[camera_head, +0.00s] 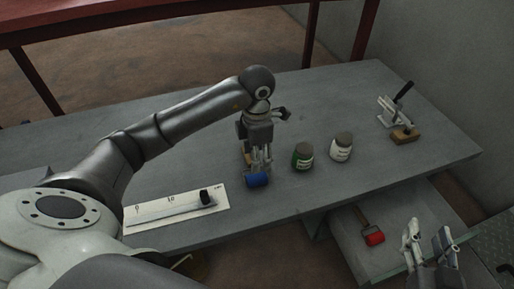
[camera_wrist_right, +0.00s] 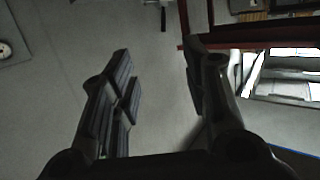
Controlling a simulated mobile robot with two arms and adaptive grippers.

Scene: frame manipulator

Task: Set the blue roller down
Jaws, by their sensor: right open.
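The blue roller (camera_head: 258,180) is on or just above the grey table near its front edge, below the fingers of my left gripper (camera_head: 260,165). The left gripper points down. Its fingers overlap the roller's frame and handle, so I cannot tell whether they are closed on it, or whether the roller touches the table. My right gripper (camera_head: 428,238) is open and empty at the lower right, beside a lower shelf. Its spread fingers also show in the right wrist view (camera_wrist_right: 157,70), with nothing between them.
A white ruled sheet (camera_head: 150,215) with a black knob lies left of the roller. A green jar (camera_head: 303,157) and a white-labelled jar (camera_head: 341,148) stand to the right. A clamp on a wooden block (camera_head: 404,134) is farther right. A red roller (camera_head: 375,239) lies on the lower shelf.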

